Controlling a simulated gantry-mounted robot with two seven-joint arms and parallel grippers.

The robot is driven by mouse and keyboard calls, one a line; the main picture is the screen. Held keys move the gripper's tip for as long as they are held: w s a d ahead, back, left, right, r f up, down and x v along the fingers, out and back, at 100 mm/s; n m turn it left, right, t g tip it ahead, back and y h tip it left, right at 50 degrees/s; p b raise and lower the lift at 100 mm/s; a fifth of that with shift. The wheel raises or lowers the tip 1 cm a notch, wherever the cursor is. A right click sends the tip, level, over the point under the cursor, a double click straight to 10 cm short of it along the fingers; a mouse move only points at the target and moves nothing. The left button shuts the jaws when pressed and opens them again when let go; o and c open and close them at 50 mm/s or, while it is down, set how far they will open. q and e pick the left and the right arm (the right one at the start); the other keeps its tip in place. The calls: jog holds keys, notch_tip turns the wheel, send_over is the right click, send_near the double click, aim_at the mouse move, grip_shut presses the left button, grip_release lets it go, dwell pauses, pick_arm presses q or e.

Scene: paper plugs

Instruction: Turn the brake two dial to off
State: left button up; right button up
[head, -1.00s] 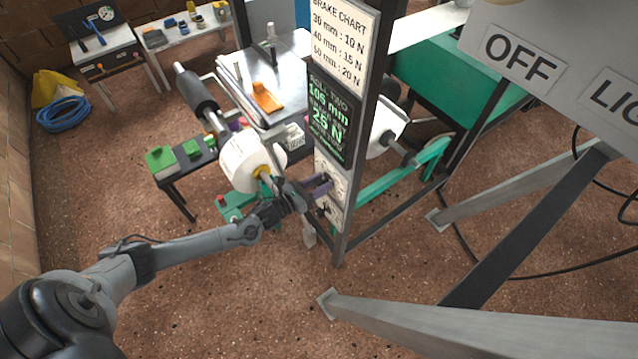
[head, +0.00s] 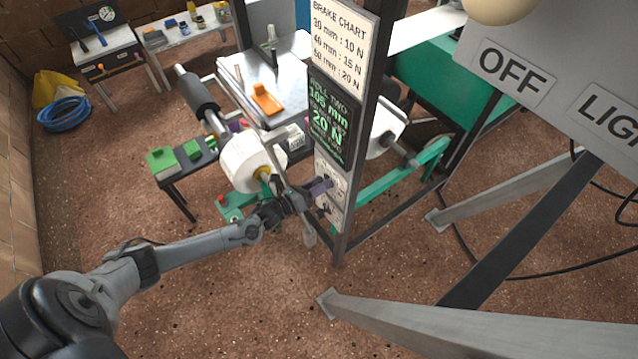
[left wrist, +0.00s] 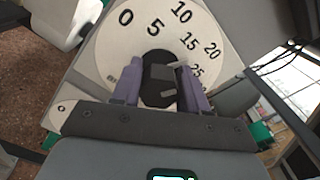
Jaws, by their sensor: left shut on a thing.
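The brake dial panel (head: 333,185) is a pale plate on the dark post, and my left gripper (head: 325,186) is at it. In the left wrist view the dial's white face (left wrist: 115,35) carries 0, 5, 10, 15, 20 and 25. Its black knob (left wrist: 160,80) sits between the purple fingers of my left gripper (left wrist: 160,90), which is shut on it. The display (head: 331,115) above the panel is headed roll two and reads 105 mm and 20 N. My right gripper is not in view.
A white paper roll (head: 253,162) stands just left of the panel. A brake chart (head: 339,40) hangs above the display. A grey board with an OFF label (head: 513,72) is at the upper right. Grey metal legs (head: 480,330) cross the lower right. Open floor (head: 230,310) lies below.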

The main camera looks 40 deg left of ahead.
pick_arm(q)
jog(key=n+p, duration=0.1)
jog(key=n, duration=0.4)
jog(key=shift+n, duration=0.4)
jog(key=n, duration=0.4)
jog(key=shift+a+f, duration=0.1)
jog(key=shift+f, duration=0.05)
jog(key=n+p, duration=0.1)
jog(key=n, duration=0.4)
jog(key=shift+f+n, duration=0.1)
jog(key=shift+n, duration=0.3)
jog(key=shift+f+n+p, duration=0.1)
jog(key=shift+n+p, duration=0.2)
jog(key=shift+n, duration=2)
jog(key=o, duration=1)
jog(key=shift+c, duration=0.2)
